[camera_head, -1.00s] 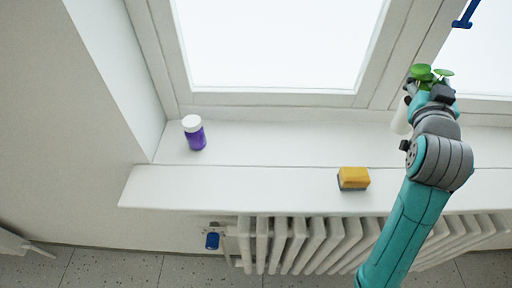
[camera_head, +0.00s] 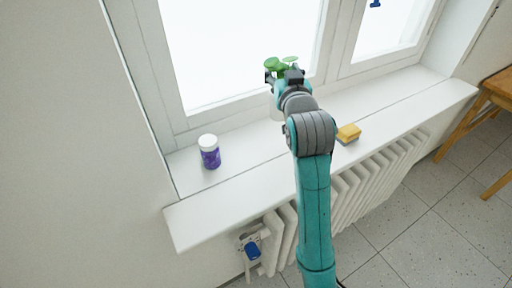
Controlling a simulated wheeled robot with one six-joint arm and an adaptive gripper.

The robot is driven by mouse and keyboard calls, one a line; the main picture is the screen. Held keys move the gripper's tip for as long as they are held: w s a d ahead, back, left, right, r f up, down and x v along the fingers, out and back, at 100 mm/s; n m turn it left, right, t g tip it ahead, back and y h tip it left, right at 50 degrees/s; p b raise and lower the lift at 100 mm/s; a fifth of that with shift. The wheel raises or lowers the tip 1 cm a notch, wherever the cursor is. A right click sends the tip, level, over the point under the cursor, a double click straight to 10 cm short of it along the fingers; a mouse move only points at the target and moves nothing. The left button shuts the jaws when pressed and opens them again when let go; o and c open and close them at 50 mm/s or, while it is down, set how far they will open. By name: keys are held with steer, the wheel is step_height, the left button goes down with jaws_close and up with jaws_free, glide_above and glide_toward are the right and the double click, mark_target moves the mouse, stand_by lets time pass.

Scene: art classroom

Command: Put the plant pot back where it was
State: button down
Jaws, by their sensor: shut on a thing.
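The plant's round green leaves (camera_head: 278,64) show just past my gripper (camera_head: 277,82), in front of the window. My gripper is shut on the plant pot, over the window sill (camera_head: 235,186). I cannot tell whether the pot touches the sill.
A purple jar with a white lid (camera_head: 209,151) stands on the sill left of my gripper. A yellow sponge with a dark underside (camera_head: 348,133) lies on the sill to the right. A radiator (camera_head: 352,195) is below. A wooden table (camera_head: 491,88) stands at the far right.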

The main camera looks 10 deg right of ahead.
steer(key=f, duration=0.5)
steer(key=shift+s+a+f, duration=0.1)
steer(key=shift+a, duration=0.25)
steer(key=shift+f, duration=2.45)
steer(key=shift+c, duration=1.6)
jaws_free()
steer(key=shift+f, duration=0.1)
steer(key=shift+s, duration=0.15)
steer(key=s, duration=1.1)
steer(key=shift+s+a, duration=0.3)
steer(key=shift+a, duration=0.05)
